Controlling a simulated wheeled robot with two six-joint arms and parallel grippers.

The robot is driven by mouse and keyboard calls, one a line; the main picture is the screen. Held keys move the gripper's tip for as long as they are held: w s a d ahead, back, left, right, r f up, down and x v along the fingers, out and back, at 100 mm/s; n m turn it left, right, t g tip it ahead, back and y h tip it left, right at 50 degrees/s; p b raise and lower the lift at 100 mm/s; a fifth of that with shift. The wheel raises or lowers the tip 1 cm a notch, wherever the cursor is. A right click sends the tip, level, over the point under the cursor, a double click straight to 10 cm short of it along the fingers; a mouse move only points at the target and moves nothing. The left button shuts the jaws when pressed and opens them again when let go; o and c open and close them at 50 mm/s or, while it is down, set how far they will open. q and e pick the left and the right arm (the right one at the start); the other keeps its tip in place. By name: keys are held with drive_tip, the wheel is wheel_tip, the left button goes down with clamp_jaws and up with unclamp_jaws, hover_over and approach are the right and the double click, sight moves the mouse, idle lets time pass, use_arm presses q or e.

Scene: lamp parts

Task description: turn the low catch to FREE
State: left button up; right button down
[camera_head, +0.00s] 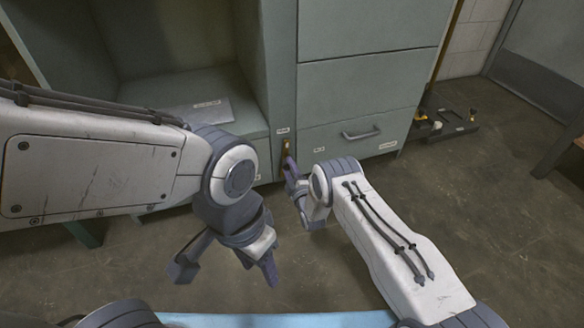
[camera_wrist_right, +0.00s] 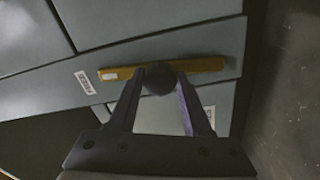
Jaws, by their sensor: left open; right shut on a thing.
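The low catch shows as a small brass plate (camera_head: 287,145) on the cabinet's upright post. In the right wrist view the brass plate (camera_wrist_right: 205,65) lies lengthwise across the picture, with a dark round knob (camera_wrist_right: 158,77) in front of it. My right gripper (camera_head: 289,168) is at the catch; in its wrist view the fingertips (camera_wrist_right: 160,84) are shut on the knob. My left gripper (camera_head: 227,268) is open and empty, low in front of the cabinet, apart from the catch.
A drawer with a grey handle (camera_head: 361,133) is right of the post. An open compartment with a flat grey panel (camera_head: 200,110) is at left. A dark tray (camera_head: 445,128) with small items sits on the floor at right. The floor between is clear.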

drive_tip(key=shift+s+d+f+n, duration=0.1)
drive_tip(key=shift+f+n, duration=0.05)
drive_tip(key=shift+n, duration=0.45)
drive_tip(key=shift+c, duration=1.7)
unclamp_jaws()
drive_tip(key=p+v, duration=0.6)
drive_tip(key=v, duration=0.4)
drive_tip(key=shift+s, duration=0.2)
